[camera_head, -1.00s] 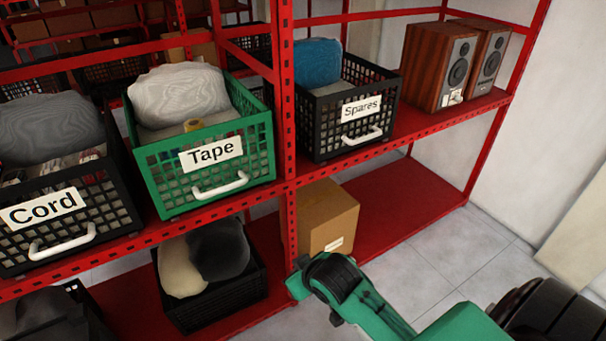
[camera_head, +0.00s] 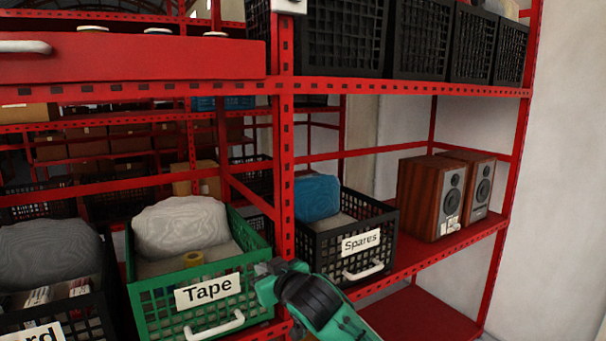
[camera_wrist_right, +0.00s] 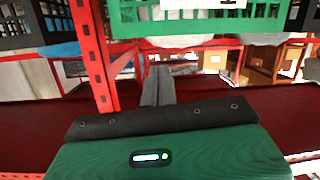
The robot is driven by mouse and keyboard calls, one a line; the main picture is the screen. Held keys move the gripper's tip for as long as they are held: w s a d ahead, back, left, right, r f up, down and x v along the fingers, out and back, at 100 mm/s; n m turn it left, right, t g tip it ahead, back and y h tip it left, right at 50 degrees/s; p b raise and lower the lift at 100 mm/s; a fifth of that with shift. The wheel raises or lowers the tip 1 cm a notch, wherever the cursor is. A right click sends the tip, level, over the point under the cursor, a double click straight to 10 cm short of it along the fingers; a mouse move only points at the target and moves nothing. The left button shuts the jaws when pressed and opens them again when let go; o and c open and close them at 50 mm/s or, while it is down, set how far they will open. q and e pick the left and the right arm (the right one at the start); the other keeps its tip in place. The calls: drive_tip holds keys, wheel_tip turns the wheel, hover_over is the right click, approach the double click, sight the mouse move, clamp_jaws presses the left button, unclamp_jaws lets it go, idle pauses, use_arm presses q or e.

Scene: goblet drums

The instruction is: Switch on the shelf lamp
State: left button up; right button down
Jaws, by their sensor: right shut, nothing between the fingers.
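I cannot make out a clear lamp in either view. A small pale box (camera_head: 289,5) at the top of the red post, cut off by the frame edge, could be a switch or lamp part; I cannot tell. My right gripper (camera_head: 265,269) is shut and empty, in front of the red post beside the green Tape crate (camera_head: 255,243). In the right wrist view its closed fingers (camera_wrist_right: 158,84) point toward the shelving, with the green crate (camera_wrist_right: 190,25) above them. My left gripper is not in view.
The red upright post (camera_head: 287,170) stands close to my right gripper. The black Spares crate (camera_head: 345,250) and wooden speakers (camera_head: 430,195) stand to the right. Black crates (camera_head: 345,38) fill the upper right shelf.

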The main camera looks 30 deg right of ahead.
drive_tip(key=w+d+r+t, duration=0.2)
drive_tip(key=r, duration=0.6)
drive_tip(key=w+d+r+t, duration=0.1)
drive_tip(key=r, duration=0.6)
drive_tip(key=s+d+r+t, duration=0.2)
drive_tip(key=s+d+r, duration=0.1)
drive_tip(key=r, duration=0.9)
drive_tip(key=s+d+r+m+t, duration=0.1)
drive_tip(key=s+d+r+t, duration=0.1)
drive_tip(key=r, duration=1)
drive_tip(key=s+d+r+m+t, duration=0.1)
drive_tip(key=s+d+r+t, duration=0.2)
drive_tip(key=r, duration=0.9)
drive_tip(key=shift+s+d+r+h, duration=0.4)
drive_tip(key=shift+s+d, duration=0.1)
drive_tip(key=shift+d, duration=0.7)
drive_tip(key=p+x, duration=0.2)
drive_tip(key=x, duration=0.2)
drive_tip(key=w+f+p+x, duration=0.1)
drive_tip(key=p+x, duration=0.1)
drive_tip(key=x, duration=0.2)
drive_tip(key=f+p+x, duration=0.1)
drive_tip(key=p+x, duration=0.2)
drive_tip(key=x, duration=0.1)
drive_tip(key=shift+w+r, duration=0.1)
drive_tip(key=shift+w, duration=0.6)
